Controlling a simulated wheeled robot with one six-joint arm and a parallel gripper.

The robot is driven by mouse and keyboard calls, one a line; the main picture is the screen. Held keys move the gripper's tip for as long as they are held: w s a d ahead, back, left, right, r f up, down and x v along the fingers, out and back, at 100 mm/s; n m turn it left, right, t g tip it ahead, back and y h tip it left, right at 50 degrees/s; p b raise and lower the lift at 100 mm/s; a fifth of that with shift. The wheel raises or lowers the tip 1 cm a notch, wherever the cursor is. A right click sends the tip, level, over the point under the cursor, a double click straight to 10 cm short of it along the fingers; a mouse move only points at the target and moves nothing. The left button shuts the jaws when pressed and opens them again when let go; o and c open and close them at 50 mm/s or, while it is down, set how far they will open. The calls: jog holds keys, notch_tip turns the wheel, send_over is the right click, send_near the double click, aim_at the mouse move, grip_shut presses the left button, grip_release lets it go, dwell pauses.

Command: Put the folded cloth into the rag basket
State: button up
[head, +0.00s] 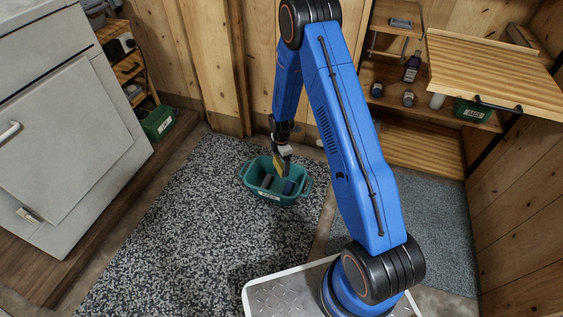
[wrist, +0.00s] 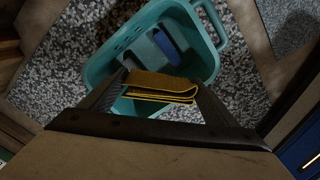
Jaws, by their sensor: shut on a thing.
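The folded cloth (wrist: 160,84) is yellow and shows clearly in the wrist view between my gripper's fingers. My gripper (head: 281,160) is shut on the cloth and points down over the basket in the head view. The cloth also shows as a small yellow patch (head: 279,166) at the fingertips. The rag basket (head: 288,200) is a teal tub with handles and a white label, standing on the speckled rug. It also shows in the wrist view (wrist: 98,68), below the cloth. Whether the cloth touches the basket or its contents I cannot tell.
Dark grey and blue items (wrist: 167,46) lie inside the basket. Wooden shelves (head: 490,65) with bottles stand at the right. The speckled rug (head: 190,230) around the basket is clear.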

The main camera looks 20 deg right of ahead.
notch_tip(320, 180, down, 13)
jog(key=shift+r, duration=0.15)
dwell(0.4)
jog(key=o, duration=1)
jog(key=shift+r, duration=0.1)
notch_tip(320, 180, up, 17)
jog(key=shift+r, duration=0.1)
dwell(0.5)
